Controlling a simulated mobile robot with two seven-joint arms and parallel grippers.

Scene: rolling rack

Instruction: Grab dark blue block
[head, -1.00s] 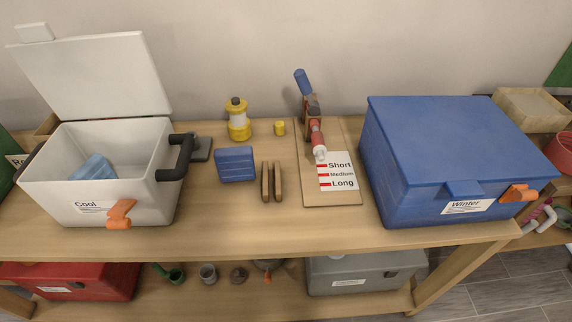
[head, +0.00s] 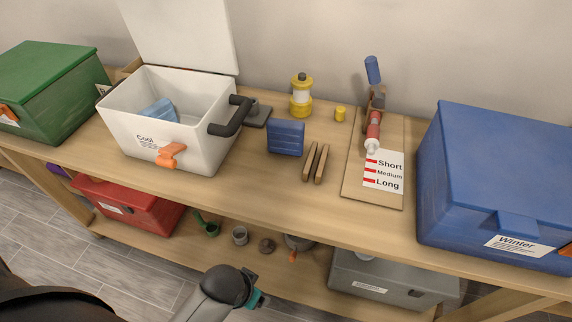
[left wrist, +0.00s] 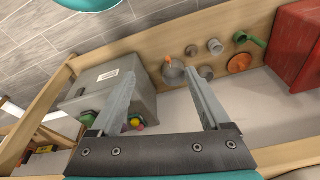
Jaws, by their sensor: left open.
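The dark blue block (head: 286,138) stands on the upper shelf in the head view, right of the open white cooler box (head: 190,155) and left of two brown wooden pieces. It appears ribbed and roughly square. My left gripper (left wrist: 160,75) shows in the left wrist view with its two fingers spread apart and nothing between them. That view looks over the lower shelf, and the dark blue block is not in it. One of my arm links shows at the bottom of the head view, below the shelf edge. My right gripper is not in view.
A lighter blue block (head: 158,111) lies inside the cooler. A yellow lantern (head: 301,96), yellow cup (head: 340,114) and wooden pieces (head: 315,162) surround the dark blue block. A board (head: 353,183) and the blue Winter box (head: 490,185) stand right. Bare shelf lies in front of the block.

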